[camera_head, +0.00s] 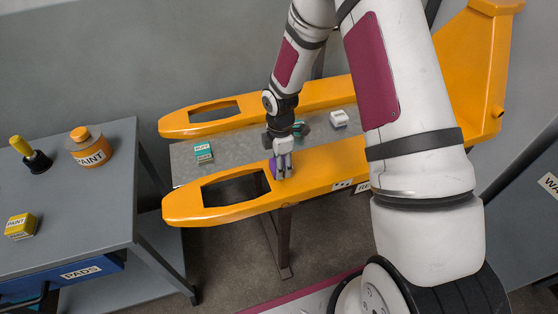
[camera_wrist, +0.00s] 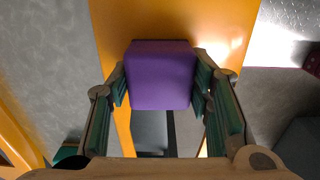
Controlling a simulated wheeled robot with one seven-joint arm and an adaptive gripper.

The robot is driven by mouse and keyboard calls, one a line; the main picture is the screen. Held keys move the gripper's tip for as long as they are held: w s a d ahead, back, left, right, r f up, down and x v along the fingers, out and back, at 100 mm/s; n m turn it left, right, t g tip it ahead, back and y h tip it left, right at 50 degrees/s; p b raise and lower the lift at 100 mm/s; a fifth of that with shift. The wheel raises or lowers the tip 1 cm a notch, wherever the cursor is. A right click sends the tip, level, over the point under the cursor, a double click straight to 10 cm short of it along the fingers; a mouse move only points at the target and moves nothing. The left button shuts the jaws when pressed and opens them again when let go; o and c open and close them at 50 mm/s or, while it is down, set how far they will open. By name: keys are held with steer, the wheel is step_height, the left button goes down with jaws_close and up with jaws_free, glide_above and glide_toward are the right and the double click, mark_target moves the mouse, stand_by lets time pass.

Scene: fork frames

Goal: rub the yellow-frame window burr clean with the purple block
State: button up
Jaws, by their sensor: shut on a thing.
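The yellow frame (camera_head: 325,175) has two long prongs, each with a cut-out window. My gripper (camera_head: 282,165) is over the near prong, at the right end of its window (camera_head: 236,188). It is shut on the purple block (camera_head: 273,169), which is partly hidden by the fingers. In the wrist view the purple block (camera_wrist: 160,75) sits between both finger pads, over the yellow prong (camera_wrist: 225,25), with the window opening (camera_wrist: 150,130) just below it. I cannot tell whether the block touches the frame. I see no burr; the block may hide it.
A grey plate between the prongs bears a teal-and-white block (camera_head: 203,152) and a white block (camera_head: 339,118). At left, a grey table (camera_head: 75,195) holds a paint jar (camera_head: 89,147), a yellow-handled tool (camera_head: 34,157) and a yellow box (camera_head: 21,226). A blue pads drawer (camera_head: 75,275) is below.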

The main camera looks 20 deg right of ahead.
steer(key=shift+w, duration=0.1)
stand_by(0.3)
steer(key=shift+w+f+b, duration=0.1)
steer(key=shift+w+b, duration=0.5)
steer(key=shift+w, duration=0.15)
steer(key=shift+s, duration=0.1)
steer(key=shift+s+p, duration=0.6)
steer(key=shift+s, duration=0.35)
steer(key=shift+w, duration=0.15)
steer(key=shift+w+b, duration=0.65)
steer(key=shift+w, duration=0.2)
steer(key=shift+s+p, duration=0.55)
steer(key=shift+s, duration=0.35)
